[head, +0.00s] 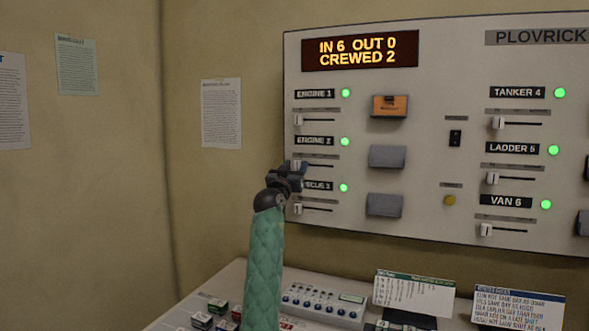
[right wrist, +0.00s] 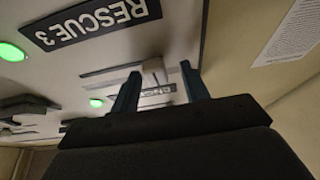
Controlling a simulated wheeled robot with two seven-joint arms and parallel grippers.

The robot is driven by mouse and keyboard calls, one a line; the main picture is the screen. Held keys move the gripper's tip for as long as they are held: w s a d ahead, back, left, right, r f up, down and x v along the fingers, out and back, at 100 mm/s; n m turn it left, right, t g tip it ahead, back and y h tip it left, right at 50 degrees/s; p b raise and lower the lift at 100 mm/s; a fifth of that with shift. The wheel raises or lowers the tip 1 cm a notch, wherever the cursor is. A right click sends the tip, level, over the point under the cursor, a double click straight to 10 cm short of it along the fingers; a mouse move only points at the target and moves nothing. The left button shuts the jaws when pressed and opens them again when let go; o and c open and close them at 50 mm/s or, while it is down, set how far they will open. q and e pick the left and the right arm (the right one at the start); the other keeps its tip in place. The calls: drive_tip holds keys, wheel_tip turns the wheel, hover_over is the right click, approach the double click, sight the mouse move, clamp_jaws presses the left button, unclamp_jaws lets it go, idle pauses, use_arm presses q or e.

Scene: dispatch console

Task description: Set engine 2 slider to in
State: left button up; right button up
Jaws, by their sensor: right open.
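The engine 2 slider (head: 322,166) is a dark slot under the ENGINE 2 label (head: 314,141), with a white knob at its left end. The lamp (head: 345,142) beside the label is green. My right gripper (head: 293,168) is at that left end and partly covers the knob. In the right wrist view its two fingers (right wrist: 158,80) are apart, with the pale knob (right wrist: 153,66) showing between them. I cannot tell whether either finger touches it. My left gripper is not in view.
The engine 1 slider (head: 318,122) is above and the rescue 3 slider (head: 316,210) below, close to my right gripper. Grey flip covers (head: 386,157) are to the right. The display (head: 359,51) reads IN 6 OUT 0 CREWED 2. A desk with cards (head: 413,292) lies below.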

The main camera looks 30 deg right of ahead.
drive_tip(key=shift+s+a+f, duration=0.2)
drive_tip(key=shift+a+f, duration=0.15)
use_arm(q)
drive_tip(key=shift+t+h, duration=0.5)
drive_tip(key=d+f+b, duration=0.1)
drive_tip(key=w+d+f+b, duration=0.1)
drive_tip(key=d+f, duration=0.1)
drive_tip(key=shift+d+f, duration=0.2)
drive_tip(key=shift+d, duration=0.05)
use_arm(e)
drive_tip(key=v, duration=0.6)
drive_tip(key=shift+s+a, duration=0.2)
drive_tip(key=shift+a, duration=0.1)
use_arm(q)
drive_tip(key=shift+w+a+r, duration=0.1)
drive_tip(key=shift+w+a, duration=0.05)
use_arm(e)
drive_tip(key=shift+f, duration=0.1)
